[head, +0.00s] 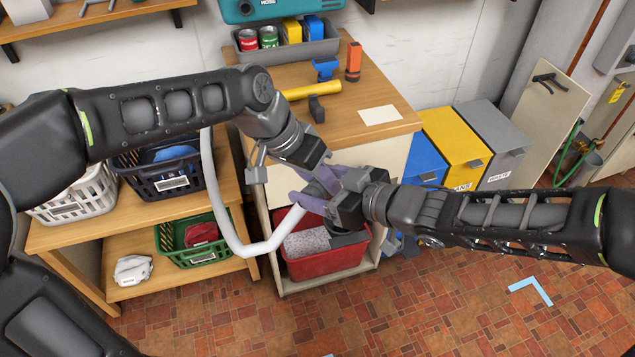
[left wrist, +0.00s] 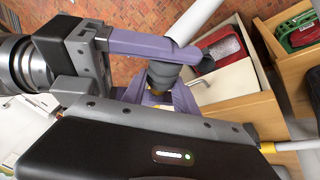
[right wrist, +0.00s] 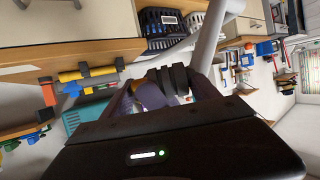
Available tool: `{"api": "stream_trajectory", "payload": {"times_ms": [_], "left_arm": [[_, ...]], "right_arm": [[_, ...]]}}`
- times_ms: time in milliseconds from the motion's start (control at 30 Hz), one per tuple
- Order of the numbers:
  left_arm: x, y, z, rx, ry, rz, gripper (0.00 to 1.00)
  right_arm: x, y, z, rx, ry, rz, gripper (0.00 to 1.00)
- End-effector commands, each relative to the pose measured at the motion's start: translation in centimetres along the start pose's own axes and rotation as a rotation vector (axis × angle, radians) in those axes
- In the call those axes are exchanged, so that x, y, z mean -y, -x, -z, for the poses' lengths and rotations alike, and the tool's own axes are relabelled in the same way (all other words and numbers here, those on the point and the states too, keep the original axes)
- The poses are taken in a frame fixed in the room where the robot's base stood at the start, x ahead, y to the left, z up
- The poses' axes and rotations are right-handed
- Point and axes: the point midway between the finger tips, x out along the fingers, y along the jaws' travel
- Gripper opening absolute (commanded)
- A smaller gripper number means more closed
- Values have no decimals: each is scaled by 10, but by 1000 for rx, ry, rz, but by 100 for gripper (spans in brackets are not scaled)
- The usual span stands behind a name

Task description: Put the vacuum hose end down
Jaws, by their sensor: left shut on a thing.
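The vacuum hose is a pale grey tube (head: 247,247) that hangs in a bend and rises to my grippers. It also shows in the left wrist view (left wrist: 197,18) and right wrist view (right wrist: 207,38). Its dark end cuff (left wrist: 163,76) is at the grippers, partly hidden by fingers. My left gripper (head: 322,178) is shut on the hose end, above the open cabinet. My right gripper (head: 318,190) meets it from the right; its purple fingers are spread on either side of the cuff, close to the left gripper. Whether they touch the cuff is unclear.
A red bin (head: 330,272) stands in the open cabinet below. Baskets, including a green one (head: 206,255), sit on shelves at left. Coloured bins (head: 452,145) stand right. The front floor is mostly clear.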

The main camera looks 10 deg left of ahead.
Motion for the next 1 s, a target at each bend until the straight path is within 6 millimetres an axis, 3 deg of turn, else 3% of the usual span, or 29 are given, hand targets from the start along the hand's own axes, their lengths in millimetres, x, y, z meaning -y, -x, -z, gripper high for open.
{"api": "stream_trajectory", "payload": {"times_ms": [567, 600, 900, 1000], "left_arm": [[0, 0, 0, 0, 0, 0, 0], [0, 0, 0, 0, 0, 0, 36], [0, 0, 0, 0, 0, 0, 60], [0, 0, 0, 0, 0, 0, 60]], "right_arm": [[0, 0, 0, 0, 0, 0, 21], [0, 0, 0, 0, 0, 0, 19], [0, 0, 0, -1, 0, 0, 19], [0, 0, 0, -1, 0, 0, 19]]}}
